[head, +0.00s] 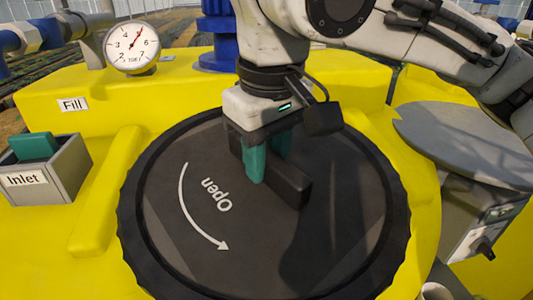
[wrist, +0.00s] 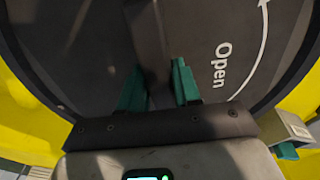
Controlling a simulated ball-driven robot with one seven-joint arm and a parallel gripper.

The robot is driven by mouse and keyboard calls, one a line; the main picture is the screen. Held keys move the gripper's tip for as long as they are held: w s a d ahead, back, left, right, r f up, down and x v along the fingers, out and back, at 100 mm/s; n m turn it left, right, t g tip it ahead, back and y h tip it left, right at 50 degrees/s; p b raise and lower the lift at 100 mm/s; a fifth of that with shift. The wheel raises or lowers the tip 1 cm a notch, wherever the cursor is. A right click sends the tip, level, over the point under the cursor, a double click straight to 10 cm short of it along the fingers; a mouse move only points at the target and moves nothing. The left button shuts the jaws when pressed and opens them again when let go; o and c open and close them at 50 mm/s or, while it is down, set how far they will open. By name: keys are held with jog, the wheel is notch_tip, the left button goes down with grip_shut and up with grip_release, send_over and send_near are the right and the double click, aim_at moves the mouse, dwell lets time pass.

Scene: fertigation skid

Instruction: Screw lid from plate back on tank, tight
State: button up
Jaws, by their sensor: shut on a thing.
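The large black lid (head: 330,250) with a ribbed rim lies on the yellow tank (head: 105,160), covering its top. It bears the word "Open" and a curved white arrow. A dark raised bar handle (head: 292,185) crosses its middle. My gripper (head: 264,165), with teal fingers, is shut on this handle from above. In the wrist view, the handle (wrist: 150,45) runs between the two teal fingers (wrist: 160,85), and the lid (wrist: 70,50) fills most of the picture. The lid's threads and its seat are hidden. The round grey plate (head: 465,140) at the right is bare where visible.
A grey box labelled "Inlet" (head: 60,183) with a teal block in it stands at the left. A pressure gauge (head: 132,45) and a blue pipe fitting (head: 216,40) stand behind the lid. A grey box with a knob (head: 480,235) is below the plate.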

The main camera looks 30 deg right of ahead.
dwell(0.4)
jog(key=o, duration=1.4)
jog(key=shift+o, duration=0.2)
jog(key=shift+c, duration=0.4)
grip_shut()
jog(key=shift+f, duration=0.1)
dwell(0.6)
